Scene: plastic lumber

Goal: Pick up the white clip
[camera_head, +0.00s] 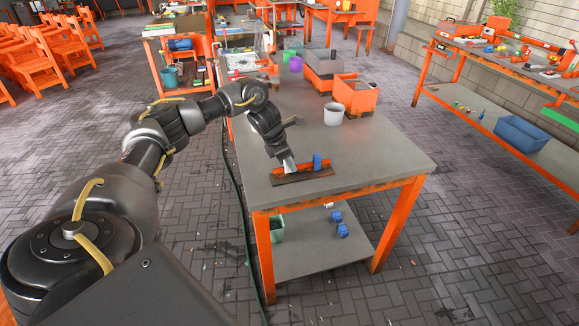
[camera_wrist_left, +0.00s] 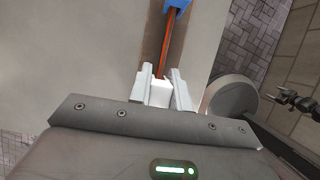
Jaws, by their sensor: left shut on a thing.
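The white clip (camera_wrist_left: 160,93) sits between the two pale fingers of my left gripper (camera_wrist_left: 161,82) in the left wrist view. The fingers are shut on it. In the head view, my left gripper (camera_head: 289,165) points down at a dark strip (camera_head: 302,176) with an orange bar (camera_head: 291,168) on it, near the front of the grey table (camera_head: 375,160). The fingertips hide most of the clip there, and I cannot tell whether it still touches the bar. A blue clip (camera_head: 317,161) stands on the bar to the right; it also shows at the top of the left wrist view (camera_wrist_left: 178,4). My right gripper does not show.
A white cup (camera_head: 333,115) and an orange bin (camera_head: 356,97) stand behind the strip. A grey-orange crate (camera_head: 324,66) is farther back. The table's front right is clear. Blue items (camera_head: 341,229) lie on the lower shelf.

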